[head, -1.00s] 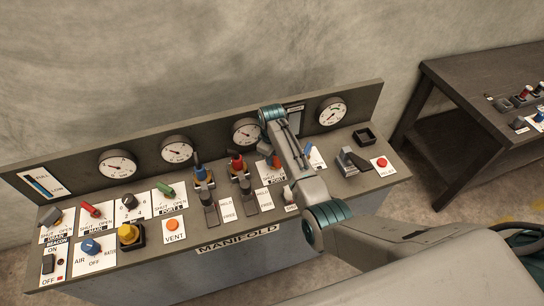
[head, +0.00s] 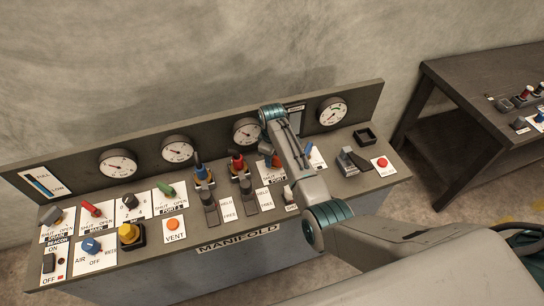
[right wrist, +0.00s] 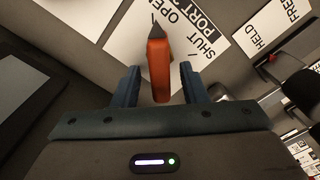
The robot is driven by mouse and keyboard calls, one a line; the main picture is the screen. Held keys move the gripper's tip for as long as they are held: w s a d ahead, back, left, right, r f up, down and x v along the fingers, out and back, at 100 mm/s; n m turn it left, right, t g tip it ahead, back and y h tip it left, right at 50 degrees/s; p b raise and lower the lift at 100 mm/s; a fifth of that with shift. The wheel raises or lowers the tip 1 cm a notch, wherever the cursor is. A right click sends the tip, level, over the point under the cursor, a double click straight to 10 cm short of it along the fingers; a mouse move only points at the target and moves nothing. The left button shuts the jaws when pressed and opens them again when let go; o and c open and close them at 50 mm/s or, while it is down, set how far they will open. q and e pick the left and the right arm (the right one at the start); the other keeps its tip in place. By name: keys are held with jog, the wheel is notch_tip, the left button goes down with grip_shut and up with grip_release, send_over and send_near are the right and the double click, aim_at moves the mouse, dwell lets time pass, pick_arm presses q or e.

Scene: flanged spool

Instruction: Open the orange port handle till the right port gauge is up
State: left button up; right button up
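The orange port handle (right wrist: 159,78) stands on a white plate (right wrist: 195,30) marked SHUT, OPEN and PORT in the right wrist view. My right gripper (right wrist: 160,69) is open, one finger on each side of the handle, with a gap on both sides. In the head view a bit of the orange handle (head: 276,161) shows beside my right arm, which hides the fingers. One dial gauge (head: 246,131) is partly covered by my wrist; another gauge (head: 332,111), with a green mark, is clear at the right. I cannot read which is the right port gauge. My left gripper is out of view.
A red-topped lever (head: 237,163) and a blue-topped lever (head: 200,172) stand left of my arm. A blue handle (head: 308,150), a black lever (head: 350,161) and a red button (head: 382,162) lie to its right. More gauges (head: 177,149) line the back panel.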

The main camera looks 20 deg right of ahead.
notch_tip(320, 180, up, 10)
jog(key=b, duration=0.3)
jog(key=shift+f, duration=0.15)
jog(key=shift+r, duration=0.55)
